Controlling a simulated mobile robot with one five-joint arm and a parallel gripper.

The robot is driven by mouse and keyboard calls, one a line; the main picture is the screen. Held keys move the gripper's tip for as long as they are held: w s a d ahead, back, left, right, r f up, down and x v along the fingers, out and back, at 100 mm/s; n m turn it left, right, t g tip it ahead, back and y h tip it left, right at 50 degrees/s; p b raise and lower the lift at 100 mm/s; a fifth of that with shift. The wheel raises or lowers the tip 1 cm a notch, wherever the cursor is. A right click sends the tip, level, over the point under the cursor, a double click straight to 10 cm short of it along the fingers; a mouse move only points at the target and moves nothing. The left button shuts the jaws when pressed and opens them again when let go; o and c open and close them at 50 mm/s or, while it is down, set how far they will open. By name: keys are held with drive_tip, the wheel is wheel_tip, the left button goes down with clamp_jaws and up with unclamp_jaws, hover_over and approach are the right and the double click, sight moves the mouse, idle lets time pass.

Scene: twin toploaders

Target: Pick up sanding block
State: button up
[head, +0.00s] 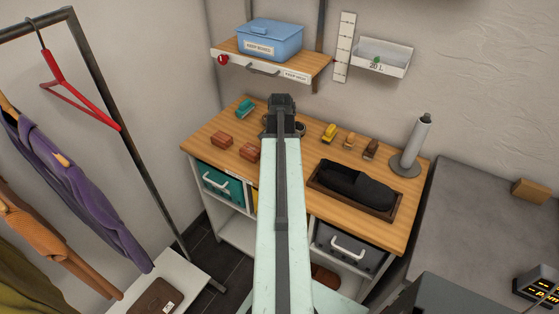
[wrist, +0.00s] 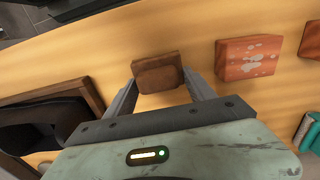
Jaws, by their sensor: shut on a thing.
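The sanding block, a small brown block (wrist: 157,73), sits between the two fingers of my gripper (wrist: 159,82) in the wrist view. The fingers are shut on its sides. A bare wooden surface shows behind it; I cannot tell whether the block touches that surface. In the head view my arm reaches over the wooden workbench (head: 232,123), and its dark end (head: 281,105) is above the bench's middle. The block is hidden behind the arm there.
A brown tray (head: 325,187) with a dark object (head: 357,186) lies right. Small yellow and brown items (head: 330,133) and a grey cylinder (head: 417,142) stand further back. A shelf (head: 314,67) hangs above.

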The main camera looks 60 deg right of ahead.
wheel_tip(320, 180, up, 9)
drive_tip(key=p, duration=0.7)
drive_tip(key=shift+p, duration=0.4)
drive_tip(key=shift+f, duration=0.15)
drive_tip(key=o, duration=0.8)
drive_tip(key=c, duration=0.5)
drive_tip(key=shift+f+b, duration=0.9)
drive_tip(key=shift+b, duration=0.1)
drive_tip(key=shift+r, duration=0.2)
